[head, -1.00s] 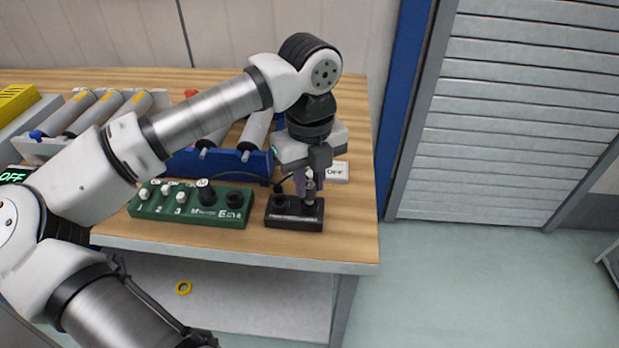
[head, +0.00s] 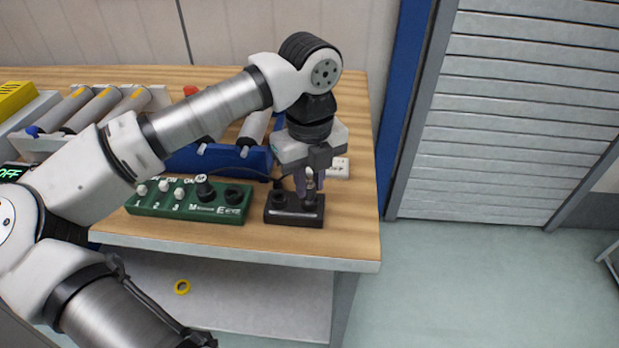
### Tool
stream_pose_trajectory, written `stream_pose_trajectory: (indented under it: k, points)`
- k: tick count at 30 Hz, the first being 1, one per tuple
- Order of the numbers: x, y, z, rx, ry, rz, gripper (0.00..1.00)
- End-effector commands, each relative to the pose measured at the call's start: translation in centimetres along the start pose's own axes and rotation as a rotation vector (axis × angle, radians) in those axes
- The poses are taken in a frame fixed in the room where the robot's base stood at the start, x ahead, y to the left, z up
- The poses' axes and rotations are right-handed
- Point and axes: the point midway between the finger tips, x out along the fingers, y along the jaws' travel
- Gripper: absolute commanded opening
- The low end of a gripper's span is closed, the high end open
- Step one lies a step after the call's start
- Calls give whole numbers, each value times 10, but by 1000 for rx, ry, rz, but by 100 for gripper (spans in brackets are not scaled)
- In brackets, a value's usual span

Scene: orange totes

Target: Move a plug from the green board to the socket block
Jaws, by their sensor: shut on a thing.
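The green board (head: 160,208) lies near the front edge of the wooden table, with several white knobs and two black sockets at its right end. A black plug (head: 205,190) stands in the left one of these sockets; the right one looks empty. The black socket block (head: 294,217) sits just right of the board, with an open socket on its left side. My gripper (head: 309,185) points down over the block's right side, shut on a plug (head: 310,183). The plug's lower end meets the block's right socket; how deep it sits, I cannot tell.
The table's right part is clear.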

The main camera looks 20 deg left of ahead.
Motion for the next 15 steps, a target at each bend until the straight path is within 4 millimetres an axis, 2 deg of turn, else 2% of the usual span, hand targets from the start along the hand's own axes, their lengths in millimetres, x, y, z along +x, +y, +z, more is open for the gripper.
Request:
stream_pose_trajectory:
  k: [10,11,15]
  points:
    - [4,0,0,0,0,0,0]
    - [4,0,0,0,0,0,22]
    - [3,0,0,0,0,0,40]
